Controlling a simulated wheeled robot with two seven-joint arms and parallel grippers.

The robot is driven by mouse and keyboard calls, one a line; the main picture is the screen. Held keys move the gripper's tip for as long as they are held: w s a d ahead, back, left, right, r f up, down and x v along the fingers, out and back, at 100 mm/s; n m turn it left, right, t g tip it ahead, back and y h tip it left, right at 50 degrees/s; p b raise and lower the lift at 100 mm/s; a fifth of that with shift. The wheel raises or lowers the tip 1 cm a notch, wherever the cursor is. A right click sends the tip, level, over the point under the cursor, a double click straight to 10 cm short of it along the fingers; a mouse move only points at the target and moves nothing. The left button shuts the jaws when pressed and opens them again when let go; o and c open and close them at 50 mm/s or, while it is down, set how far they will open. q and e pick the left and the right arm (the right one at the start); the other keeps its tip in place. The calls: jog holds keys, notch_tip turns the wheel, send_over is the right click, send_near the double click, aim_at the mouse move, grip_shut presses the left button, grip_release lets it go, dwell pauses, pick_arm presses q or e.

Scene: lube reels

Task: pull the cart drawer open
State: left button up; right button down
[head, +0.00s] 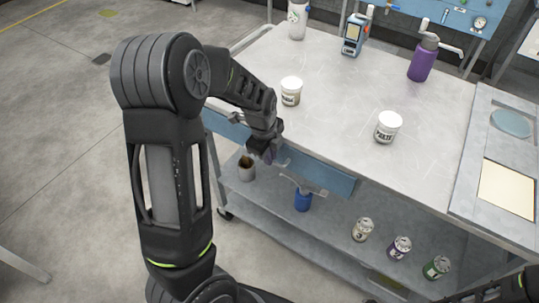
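The cart (350,85) has a grey top and a lower shelf. A blue drawer front (335,179) runs under the near edge of the top, and its blue face also shows to the left of my gripper. No gap above the drawer front is clear from here. My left gripper (264,152) points down at the drawer front, near its middle. My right gripper does not show clearly.
On top stand two white-lidded tubs (291,91) (387,127), a blue device (355,35), a white bottle (298,18) and a purple pump can (421,62).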

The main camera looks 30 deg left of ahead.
pick_arm(q)
grip_shut()
dwell(0.8)
